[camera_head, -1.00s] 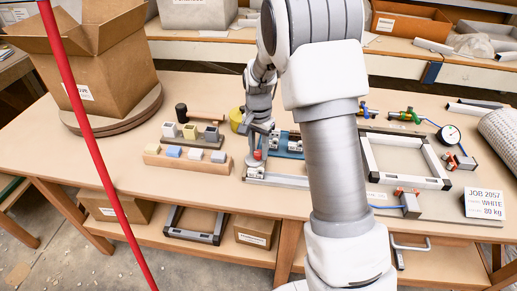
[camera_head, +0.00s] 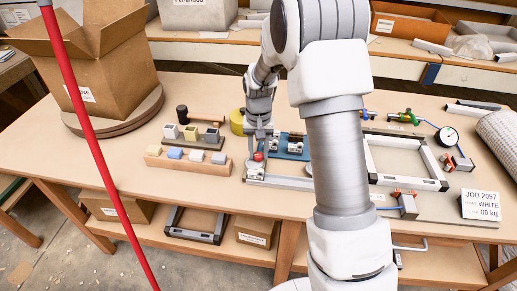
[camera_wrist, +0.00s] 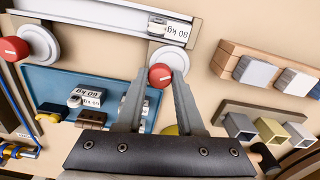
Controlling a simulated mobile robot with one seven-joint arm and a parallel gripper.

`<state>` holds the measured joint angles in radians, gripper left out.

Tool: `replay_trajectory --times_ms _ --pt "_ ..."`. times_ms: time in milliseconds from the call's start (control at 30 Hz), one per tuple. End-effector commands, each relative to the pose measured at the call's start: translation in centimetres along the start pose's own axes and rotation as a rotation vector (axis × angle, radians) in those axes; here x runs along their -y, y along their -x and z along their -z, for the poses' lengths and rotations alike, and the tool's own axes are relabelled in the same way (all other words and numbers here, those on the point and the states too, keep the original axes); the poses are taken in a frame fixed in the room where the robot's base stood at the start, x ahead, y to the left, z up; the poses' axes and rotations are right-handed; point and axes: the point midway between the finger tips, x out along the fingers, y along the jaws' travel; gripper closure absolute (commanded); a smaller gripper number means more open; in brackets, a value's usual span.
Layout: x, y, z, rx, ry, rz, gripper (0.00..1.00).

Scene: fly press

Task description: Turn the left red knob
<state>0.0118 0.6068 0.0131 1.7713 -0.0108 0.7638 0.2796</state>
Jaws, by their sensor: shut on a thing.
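The left red knob (camera_head: 258,156) sits on a pale round base at the left end of the long metal frame on the bench. It also shows in the wrist view (camera_wrist: 160,76), between the fingertips of my gripper (camera_wrist: 158,82). My gripper is shut on this knob, one finger on each side. In the head view my gripper (camera_head: 260,146) reaches down onto it from above. The other red knob (camera_wrist: 14,48) is at the far left of the wrist view on its own white disc; in the head view my arm hides it.
A wooden rack of coloured blocks (camera_head: 187,163) stands left of the knob, with a yellow round object (camera_head: 237,122) behind. A blue plate (camera_head: 293,146) with weight-labelled parts lies close on the right. A cardboard box (camera_head: 105,65) stands at the back left.

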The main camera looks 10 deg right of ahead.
Motion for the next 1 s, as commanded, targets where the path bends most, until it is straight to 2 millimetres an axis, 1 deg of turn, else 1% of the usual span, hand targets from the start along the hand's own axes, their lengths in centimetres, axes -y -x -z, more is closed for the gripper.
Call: replay_trajectory --times_ms 700,1000 --pt "-0.03 0.19 0.02 0.0 0.677 0.0 1.0" --pt "0.02 0.16 0.01 0.0 0.908 0.001 1.0"
